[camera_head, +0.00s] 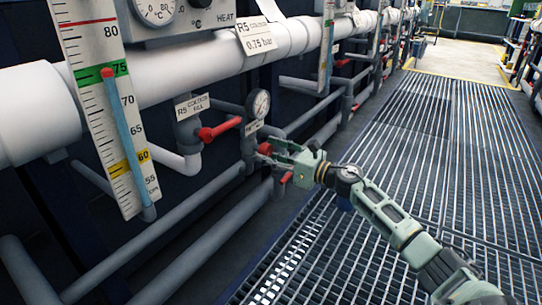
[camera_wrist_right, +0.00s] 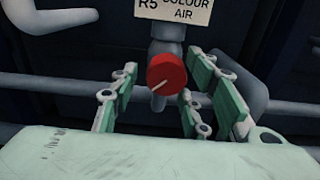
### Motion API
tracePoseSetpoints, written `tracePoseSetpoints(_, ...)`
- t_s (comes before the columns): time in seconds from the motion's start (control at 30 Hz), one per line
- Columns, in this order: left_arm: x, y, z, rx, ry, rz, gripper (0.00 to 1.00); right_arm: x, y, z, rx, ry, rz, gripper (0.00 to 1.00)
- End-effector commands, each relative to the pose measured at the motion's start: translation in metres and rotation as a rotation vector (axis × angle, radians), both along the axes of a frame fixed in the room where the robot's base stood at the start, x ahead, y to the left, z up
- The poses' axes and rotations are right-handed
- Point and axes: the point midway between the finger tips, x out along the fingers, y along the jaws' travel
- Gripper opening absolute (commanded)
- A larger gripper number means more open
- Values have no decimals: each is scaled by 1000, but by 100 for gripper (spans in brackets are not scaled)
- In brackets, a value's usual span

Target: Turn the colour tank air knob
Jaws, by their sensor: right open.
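The colour tank air knob is a round red knob (camera_wrist_right: 167,73) with a pale pointer line, on a grey fitting below the "R5 COLOUR AIR" label (camera_wrist_right: 176,10) in the right wrist view. The line slants toward lower left. In the head view the red knob (camera_head: 264,149) shows at the tips of my right gripper. My right gripper (camera_head: 276,151) is open. In the wrist view its green-padded fingers (camera_wrist_right: 160,100) stand on both sides of the knob, with gaps showing, so it is not clamped. My left gripper is not in view.
A red lever (camera_head: 220,129) by the "R5 COLOUR FILL" label sits left of the knob. A round gauge (camera_head: 259,103) is above it. Another red handle (camera_head: 286,178) is just below my gripper. Grey pipes (camera_head: 215,238) run below. The grating walkway (camera_head: 400,130) is clear at right.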

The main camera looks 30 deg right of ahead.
Motion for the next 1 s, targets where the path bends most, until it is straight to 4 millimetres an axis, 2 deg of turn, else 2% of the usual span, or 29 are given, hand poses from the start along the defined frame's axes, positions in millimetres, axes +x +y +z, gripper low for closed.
tracePoseSetpoints(0.07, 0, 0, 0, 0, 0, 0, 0, 0, 0, 0, 0, 0, 0, 42)
tracePoseSetpoints(0.5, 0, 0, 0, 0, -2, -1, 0, -1, 2, -1, 1, 1, 6, 4)
tracePoseSetpoints(0.87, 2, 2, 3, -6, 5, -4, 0, -1, 4, 0, 59, 29, 11, 4)
tracePoseSetpoints(1.0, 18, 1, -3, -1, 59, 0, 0, -1, 5, 3, 137, 61, 12, 4)
